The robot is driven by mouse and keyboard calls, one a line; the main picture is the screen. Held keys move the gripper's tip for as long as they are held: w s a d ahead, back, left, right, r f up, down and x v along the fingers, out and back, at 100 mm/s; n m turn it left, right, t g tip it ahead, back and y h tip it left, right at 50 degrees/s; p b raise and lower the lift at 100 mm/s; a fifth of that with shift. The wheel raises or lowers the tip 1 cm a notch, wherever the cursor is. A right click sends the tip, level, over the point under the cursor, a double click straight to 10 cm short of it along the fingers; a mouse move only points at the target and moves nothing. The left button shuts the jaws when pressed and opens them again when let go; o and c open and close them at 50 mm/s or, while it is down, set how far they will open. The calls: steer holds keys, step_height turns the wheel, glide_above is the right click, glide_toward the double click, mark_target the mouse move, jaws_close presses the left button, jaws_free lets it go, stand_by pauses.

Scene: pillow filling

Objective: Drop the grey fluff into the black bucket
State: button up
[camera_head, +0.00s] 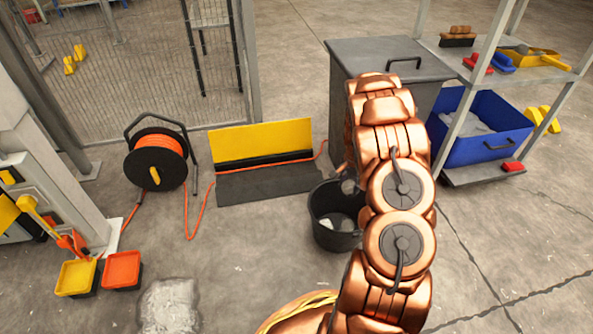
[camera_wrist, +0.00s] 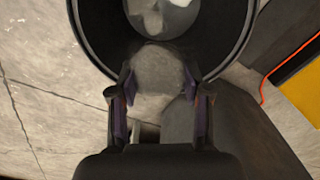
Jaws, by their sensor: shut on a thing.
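My gripper (camera_wrist: 160,110) is shut on a clump of grey fluff (camera_wrist: 158,72), held between its two fingers. In the wrist view the fluff overlaps the near rim of the black bucket (camera_wrist: 92,40). More pale grey stuff (camera_wrist: 160,14) lies inside the bucket. In the head view the black bucket (camera_head: 335,240) stands on the floor, partly behind my arm, with pale pieces (camera_head: 328,224) inside. My arm hides most of the gripper there. I cannot tell the exact height of the fluff above the rim.
A grey lidded bin (camera_head: 345,65) stands behind the bucket. A yellow and black panel (camera_head: 262,142) and an orange cable reel (camera_head: 155,158) are to the left. A blue crate (camera_head: 485,145) is at right. A pale patch (camera_head: 170,305) lies on the floor front left.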

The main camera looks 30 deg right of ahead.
mark_target(350, 183)
steer(key=shift+f, duration=0.8)
steer(key=o, duration=0.8)
steer(key=shift+o, duration=0.2)
steer(key=shift+r, duration=0.2)
step_height(350, 183, up, 12)
steer(key=shift+f, duration=0.15)
